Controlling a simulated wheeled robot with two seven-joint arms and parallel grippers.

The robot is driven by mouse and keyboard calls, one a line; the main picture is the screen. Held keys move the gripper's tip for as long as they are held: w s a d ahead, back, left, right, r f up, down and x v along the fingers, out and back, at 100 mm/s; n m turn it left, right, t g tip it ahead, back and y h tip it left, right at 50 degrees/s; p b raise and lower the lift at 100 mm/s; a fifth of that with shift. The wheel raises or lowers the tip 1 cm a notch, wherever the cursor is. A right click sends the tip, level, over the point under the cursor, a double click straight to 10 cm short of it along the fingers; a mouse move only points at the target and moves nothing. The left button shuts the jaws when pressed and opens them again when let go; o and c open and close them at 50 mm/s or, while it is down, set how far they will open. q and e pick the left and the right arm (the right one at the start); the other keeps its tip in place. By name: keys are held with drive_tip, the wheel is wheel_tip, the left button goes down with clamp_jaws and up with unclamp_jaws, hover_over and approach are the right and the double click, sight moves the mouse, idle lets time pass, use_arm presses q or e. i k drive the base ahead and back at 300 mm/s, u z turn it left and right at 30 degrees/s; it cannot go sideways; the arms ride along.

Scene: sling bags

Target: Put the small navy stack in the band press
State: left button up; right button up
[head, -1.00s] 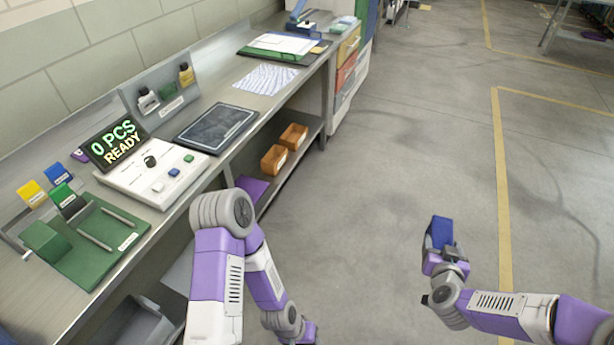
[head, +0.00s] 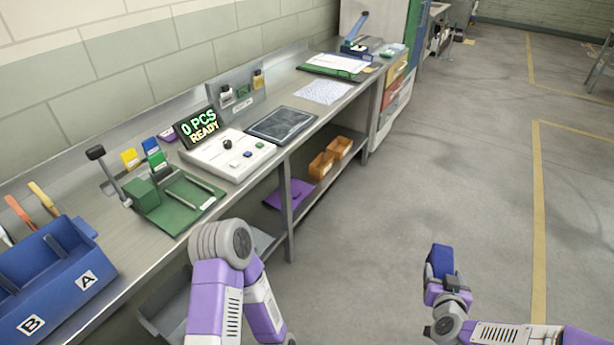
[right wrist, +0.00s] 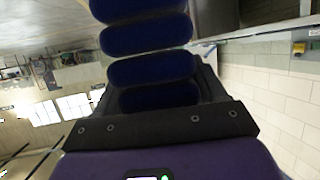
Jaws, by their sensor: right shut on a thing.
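The small navy stack (head: 439,258) is held up in my right gripper (head: 441,280), over the open floor and away from the bench. In the right wrist view the stack (right wrist: 148,38) shows as several rounded dark-blue layers between the jaws (right wrist: 158,95). A green fixture (head: 180,203), which looks like the band press, stands on the bench at the left. It has a green block, two metal rails and a lever with a black knob that stands up. The space between its rails looks empty. My left arm shows at the lower middle, but its gripper is out of view.
A blue bin marked A and B (head: 60,275) stands at the bench's near left end. A white control box (head: 228,155) and a display reading "0 PCS READY" (head: 198,127) are right of the fixture, then a dark tray (head: 282,125). Floor right of the bench is clear.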

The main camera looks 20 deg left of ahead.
sight(188, 193)
drive_tip(key=u, duration=1.7)
